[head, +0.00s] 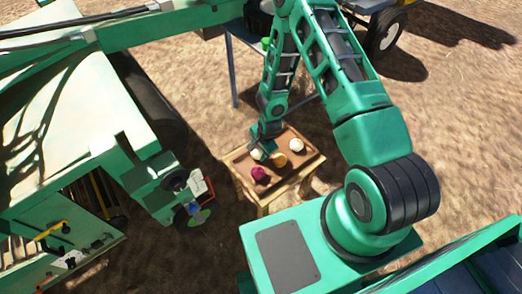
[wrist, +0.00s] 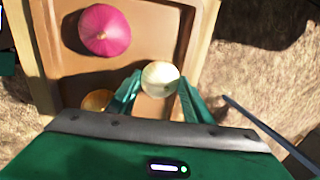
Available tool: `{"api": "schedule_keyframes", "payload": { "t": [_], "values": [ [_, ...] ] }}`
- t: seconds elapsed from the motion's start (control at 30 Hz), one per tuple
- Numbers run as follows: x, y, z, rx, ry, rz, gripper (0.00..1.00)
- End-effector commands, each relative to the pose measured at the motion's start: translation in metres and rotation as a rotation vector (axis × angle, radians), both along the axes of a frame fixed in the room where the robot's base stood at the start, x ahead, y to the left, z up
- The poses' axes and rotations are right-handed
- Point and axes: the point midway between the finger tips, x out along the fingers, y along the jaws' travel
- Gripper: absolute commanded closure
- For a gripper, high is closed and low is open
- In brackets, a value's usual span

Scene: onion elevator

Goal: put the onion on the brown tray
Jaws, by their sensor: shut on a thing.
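The brown tray (head: 309,155) lies on a small wooden stand and holds several onions. My gripper (head: 261,149) reaches down over the tray's left far part. In the wrist view its two green fingers (wrist: 158,84) are shut on a pale onion (wrist: 160,76), which sits between the fingertips. This pale onion also shows in the head view (head: 257,155). The tray floor (wrist: 150,40) is behind it; whether the onion touches it I cannot tell. A purple onion (wrist: 103,30) lies apart from my gripper. An orange onion (wrist: 97,100) is partly hidden beside a finger.
A white onion (head: 296,145) lies at the tray's far right. A large green machine (head: 150,185) stands left of the tray. A blue-legged table (head: 233,75) and a wheeled vehicle (head: 385,30) are behind. Dry ground lies around.

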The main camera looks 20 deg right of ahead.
Motion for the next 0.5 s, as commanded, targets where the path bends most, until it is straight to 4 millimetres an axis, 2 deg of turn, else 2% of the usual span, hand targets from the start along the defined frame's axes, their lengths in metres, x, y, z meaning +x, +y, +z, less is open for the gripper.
{"api": "schedule_keyframes", "payload": {
  "t": [0.07,0.1,0.17,0.5],
  "values": [
    [0.0000,0.0000,-0.0008,0.000,0.000,0.000,0.79],
    [0.0000,-0.0001,-0.0011,0.000,0.000,0.000,0.49],
    [0.0001,-0.0001,-0.0009,0.000,0.000,0.000,0.35],
    [0.0002,-0.0003,0.0008,0.000,0.000,-0.001,0.35]
  ]
}}
